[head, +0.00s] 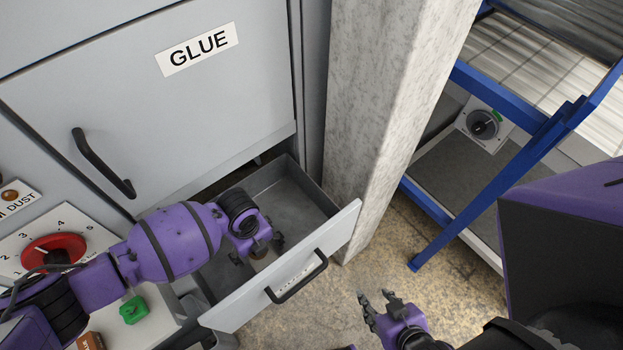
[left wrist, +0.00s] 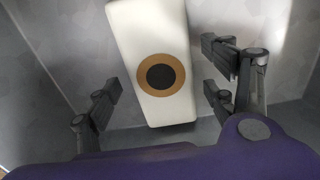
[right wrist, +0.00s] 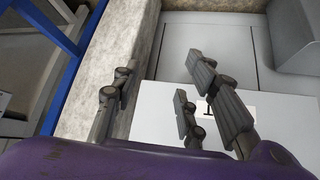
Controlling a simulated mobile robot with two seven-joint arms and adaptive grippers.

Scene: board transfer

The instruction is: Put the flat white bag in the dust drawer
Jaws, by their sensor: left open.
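The flat white bag (left wrist: 152,45), with a brown ring and a black centre, shows in the left wrist view against grey metal surfaces. It lies beyond and between the fingers of my left gripper (left wrist: 165,105), which is open and does not visibly grip it. In the head view my left gripper (head: 258,248) is over the pulled-out grey drawer (head: 290,192), and the bag is hidden or too small to tell. The label on the drawer front is too small to read. My right gripper (head: 380,308) is open and empty, to the right of the drawer front.
The drawer's black handle (head: 297,277) faces the floor area (head: 440,295). A concrete pillar (head: 375,120) stands right beside the drawer. A closed GLUE compartment (head: 160,110) is above it. A panel with a red knob (head: 52,250) is at left. A blue-framed rack (head: 490,185) stands at right.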

